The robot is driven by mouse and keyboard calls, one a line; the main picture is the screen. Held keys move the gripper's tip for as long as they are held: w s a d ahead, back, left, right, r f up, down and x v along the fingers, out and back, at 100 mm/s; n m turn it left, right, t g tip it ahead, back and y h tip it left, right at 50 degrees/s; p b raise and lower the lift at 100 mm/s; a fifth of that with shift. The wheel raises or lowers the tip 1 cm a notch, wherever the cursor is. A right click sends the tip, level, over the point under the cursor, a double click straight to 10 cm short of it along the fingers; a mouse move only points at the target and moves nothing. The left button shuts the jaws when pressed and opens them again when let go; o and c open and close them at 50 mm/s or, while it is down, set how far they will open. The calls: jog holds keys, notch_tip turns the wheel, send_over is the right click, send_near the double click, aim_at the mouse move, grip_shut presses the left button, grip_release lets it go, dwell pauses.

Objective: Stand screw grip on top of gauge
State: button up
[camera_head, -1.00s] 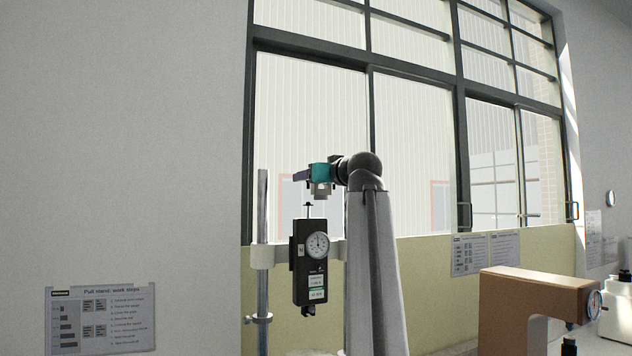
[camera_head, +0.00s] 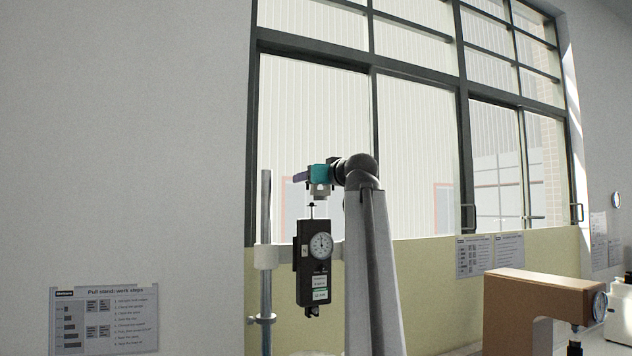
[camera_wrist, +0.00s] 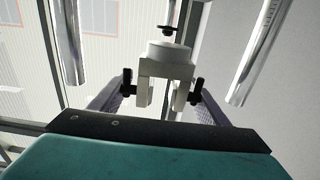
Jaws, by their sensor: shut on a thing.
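The screw grip, a pale grey forked block with black side screws, is between the fingers of my gripper (camera_head: 314,179). In the wrist view the screw grip (camera_wrist: 168,66) shows its round base and two prongs, with a grey finger on each side. In the head view the screw grip (camera_head: 320,191) hangs just under the gripper. The gauge (camera_head: 316,270), a black box with a round white dial, is fixed upright on the stand. Its thin top stem with a small black disc (camera_head: 312,204) is just below the grip, slightly left; I cannot tell whether they touch.
A chrome stand post (camera_head: 266,205) rises left of the gauge, and a crossbar (camera_head: 268,256) runs behind it. A brown tester frame (camera_head: 530,295) with a dial stands at the right. Windows and a wall are behind.

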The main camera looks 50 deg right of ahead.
jog(key=x, duration=0.6)
dwell(1.7)
jog(key=shift+d+f, duration=0.1)
jog(key=shift+f, duration=0.35)
jog(key=shift+f, duration=0.1)
dwell(0.6)
jog(key=o, duration=1.3)
jog(key=shift+o, duration=0.2)
jog(key=shift+b, duration=0.3)
